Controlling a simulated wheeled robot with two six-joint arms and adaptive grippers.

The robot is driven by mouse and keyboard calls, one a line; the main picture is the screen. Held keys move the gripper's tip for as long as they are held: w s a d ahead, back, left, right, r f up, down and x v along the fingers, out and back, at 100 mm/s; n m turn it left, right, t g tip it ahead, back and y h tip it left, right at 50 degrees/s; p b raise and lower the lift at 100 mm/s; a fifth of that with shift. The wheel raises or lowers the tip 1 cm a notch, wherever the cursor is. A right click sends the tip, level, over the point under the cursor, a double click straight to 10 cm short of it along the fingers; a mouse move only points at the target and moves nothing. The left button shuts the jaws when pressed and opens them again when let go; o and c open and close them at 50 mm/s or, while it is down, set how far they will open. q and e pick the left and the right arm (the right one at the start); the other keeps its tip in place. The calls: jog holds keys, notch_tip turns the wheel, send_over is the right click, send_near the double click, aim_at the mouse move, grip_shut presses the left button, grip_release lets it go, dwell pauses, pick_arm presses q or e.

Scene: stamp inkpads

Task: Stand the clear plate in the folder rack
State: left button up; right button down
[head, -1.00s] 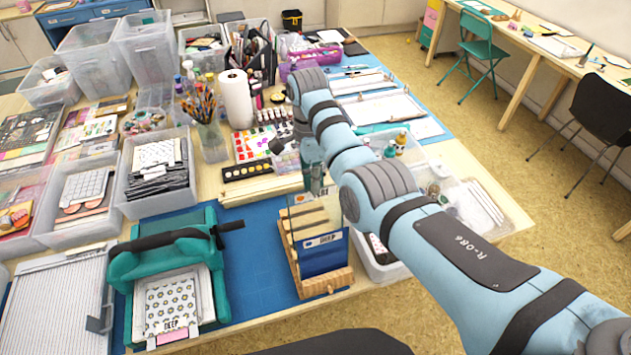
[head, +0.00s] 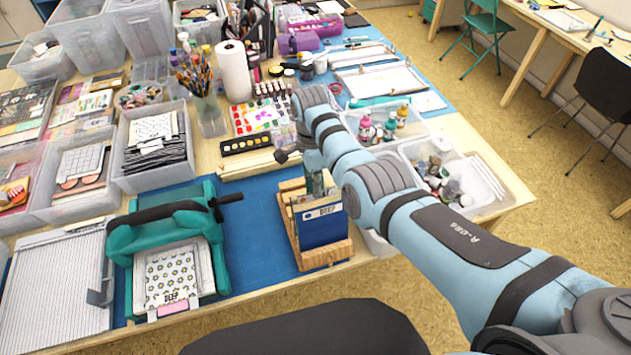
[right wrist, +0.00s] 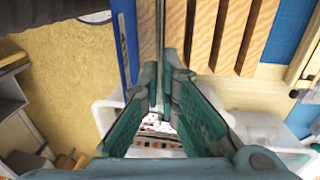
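The wooden folder rack (head: 325,256) stands on the blue mat, with a blue folder (head: 321,230) with a white label upright in it. My right gripper (head: 316,187) points down over the rack, behind the folder's top edge. The right wrist view shows its fingers (right wrist: 162,72) closed on the clear plate (right wrist: 161,32), a thin edge-on strip beside the rack's slats (right wrist: 200,35) and the blue folder (right wrist: 124,40). The plate is hard to make out in the head view, and whether its lower edge touches the rack is hidden. My left gripper is not in view.
A teal die-cutting press (head: 165,250) stands left of the rack, with bare mat between. Clear bins with bottles (head: 440,180) lie right, under my arm. A watercolour pan set (head: 246,144) and a brush jar (head: 209,112) stand behind.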

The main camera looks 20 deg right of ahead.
jog(key=c, duration=1.7)
grip_release()
jog(key=shift+r, duration=0.2)
jog(key=r, duration=0.1)
jog(key=r+p, duration=0.1)
jog(key=r, duration=0.2)
jog(key=shift+w+r+p, duration=0.35)
jog(key=shift+r, duration=0.1)
